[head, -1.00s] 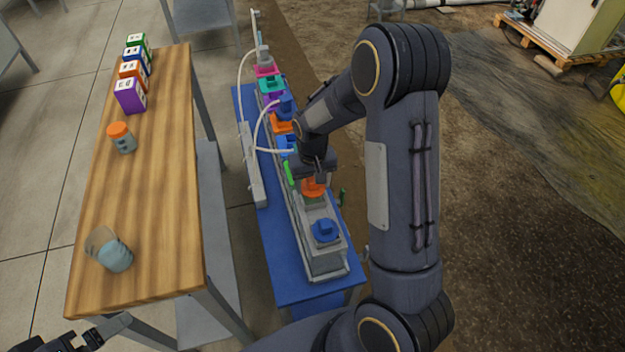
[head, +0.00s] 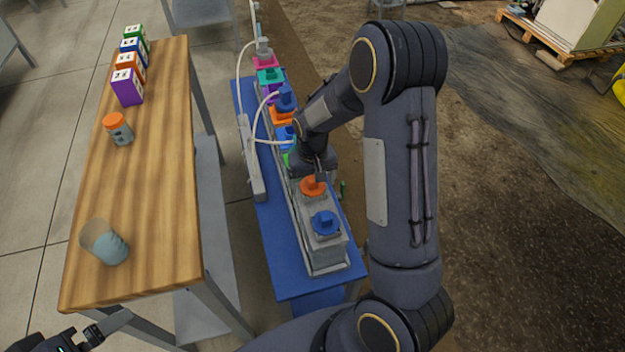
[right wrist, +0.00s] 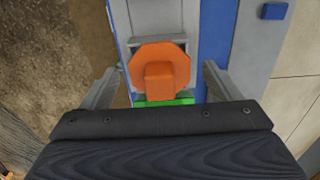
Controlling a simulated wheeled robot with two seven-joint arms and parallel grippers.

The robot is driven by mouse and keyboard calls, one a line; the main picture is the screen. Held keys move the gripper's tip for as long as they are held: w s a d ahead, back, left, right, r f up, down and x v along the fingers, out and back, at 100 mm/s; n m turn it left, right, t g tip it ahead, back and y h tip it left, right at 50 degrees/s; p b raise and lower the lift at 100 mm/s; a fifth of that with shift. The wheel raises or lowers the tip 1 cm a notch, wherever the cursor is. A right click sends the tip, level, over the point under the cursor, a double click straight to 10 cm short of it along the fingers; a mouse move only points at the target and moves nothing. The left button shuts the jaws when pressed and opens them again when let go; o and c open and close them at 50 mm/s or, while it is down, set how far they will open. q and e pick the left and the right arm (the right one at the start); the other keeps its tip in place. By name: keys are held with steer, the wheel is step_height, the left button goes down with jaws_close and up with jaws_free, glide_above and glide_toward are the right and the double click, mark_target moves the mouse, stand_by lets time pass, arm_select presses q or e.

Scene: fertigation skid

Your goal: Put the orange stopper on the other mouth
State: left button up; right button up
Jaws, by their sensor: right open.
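The orange stopper (head: 312,186) sits on the grey front part of the skid, beside the blue stopper (head: 325,222). In the right wrist view the orange stopper (right wrist: 160,70) has an eight-sided rim and a block-shaped grip, and it hides whatever mouth is under it. My right gripper (head: 319,172) is just behind it in the head view. In the right wrist view my right gripper (right wrist: 158,85) is open, one finger on each side of the stopper with gaps between. My left gripper (head: 95,335) is at the bottom left, away from the skid; its jaws are unclear.
A row of coloured parts and white hoses (head: 240,75) runs along the skid on a blue bench (head: 292,284). A wooden table (head: 160,190) on the left holds an orange-capped jar (head: 118,130), a clear beaker (head: 104,243) and several numbered boxes (head: 127,88).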

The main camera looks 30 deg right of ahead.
step_height(320, 180, up, 8)
steer(key=shift+f+p, duration=0.1)
steer(key=shift+p, duration=0.25)
stand_by(0.5)
steer(key=shift+s+r, duration=0.15)
steer(key=shift+r, duration=0.2)
steer(key=s+a+r+t+y+p, duration=0.2)
steer(key=s+a+r, duration=0.1)
steer(key=s+r, duration=0.5)
steer(key=s+a+r+n+t+y+p, duration=0.1)
steer(key=s+a+r+t+p, duration=0.2)
steer(key=s+r, duration=0.6)
steer(key=s+a, duration=0.1)
steer(key=s, duration=0.3)
steer(key=shift+s+a+r+t+y, duration=0.15)
steer(key=shift+s+t+y, duration=0.15)
steer(key=shift+s+y, duration=0.1)
